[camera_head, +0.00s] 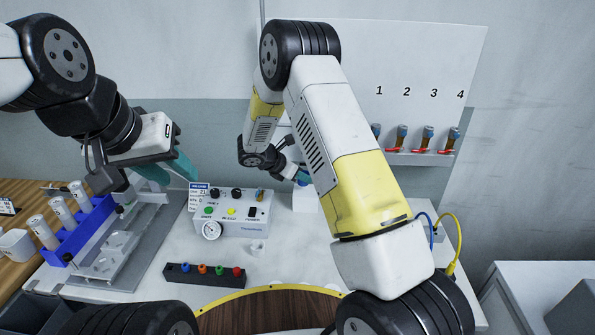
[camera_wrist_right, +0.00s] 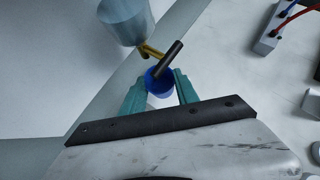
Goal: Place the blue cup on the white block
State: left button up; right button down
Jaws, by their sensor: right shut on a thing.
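My right gripper (camera_head: 294,174) is at the back of the bench, partly behind my own right arm. In the right wrist view its two teal fingers (camera_wrist_right: 160,92) are shut on the blue cup (camera_wrist_right: 157,84), one on each side. A dark rod with a yellow end shows at the cup's mouth. In the head view a little of the blue cup (camera_head: 303,179) shows just above the white block (camera_head: 305,200); I cannot tell whether they touch. My left gripper (camera_head: 168,170) is empty, its teal fingers apart, above the grey rack at left.
A control box (camera_head: 232,213) with knobs and a gauge stands mid-bench. A dark strip (camera_head: 203,275) with coloured knobs lies in front. A blue rack (camera_head: 78,230) holds white tubes at left. A numbered shelf (camera_head: 417,157) is at the back right. A grey-blue cylinder (camera_wrist_right: 126,18) is near the cup.

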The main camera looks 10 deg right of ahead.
jog(key=shift+w+d+f, duration=0.2)
jog(key=shift+w+d, duration=0.55)
jog(key=shift+w, duration=0.2)
jog(key=shift+f, duration=1.65)
jog(key=shift+f, duration=0.1)
jog(key=c, duration=0.9)
grip_release()
